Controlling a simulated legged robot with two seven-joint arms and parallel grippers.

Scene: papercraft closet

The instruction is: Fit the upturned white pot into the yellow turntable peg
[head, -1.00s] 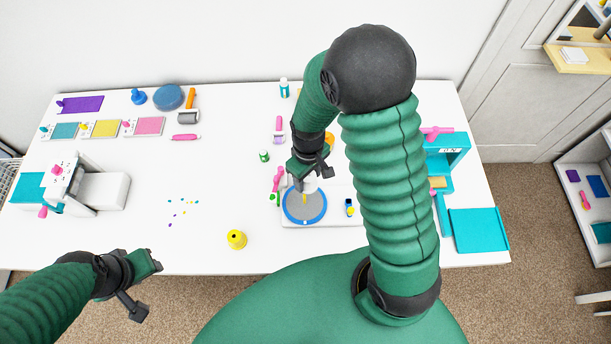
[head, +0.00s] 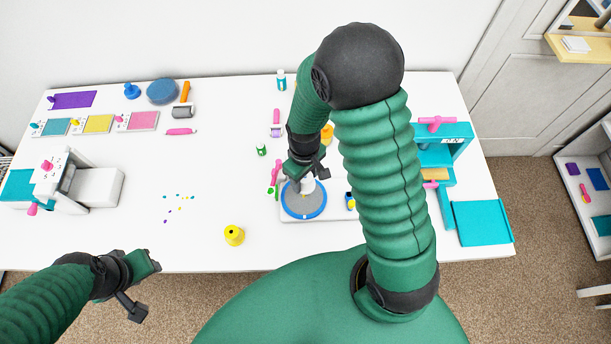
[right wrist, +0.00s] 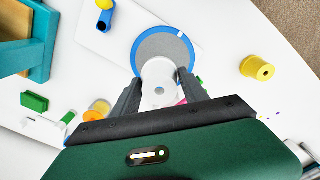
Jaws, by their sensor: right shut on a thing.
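The white pot (head: 308,186) is held upturned in my right gripper (head: 309,182), over the back part of the turntable in the head view. The turntable is a grey disc with a blue rim (head: 304,216). In the right wrist view, the pot (right wrist: 158,72) sits between the two dark fingers of my right gripper (right wrist: 160,83) and covers part of the turntable (right wrist: 165,44). The yellow peg is mostly hidden by the pot, and I cannot tell whether they touch. My left gripper (head: 148,268) hangs off the table's front edge, away from these things; its jaws are unclear.
A yellow cone-like piece (head: 234,235) stands left of the turntable. A small blue and yellow item (head: 350,200) lies close to its right. A teal press (head: 443,150) stands farther right. Small coloured bits (head: 180,200) lie left. The table's middle is mostly clear.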

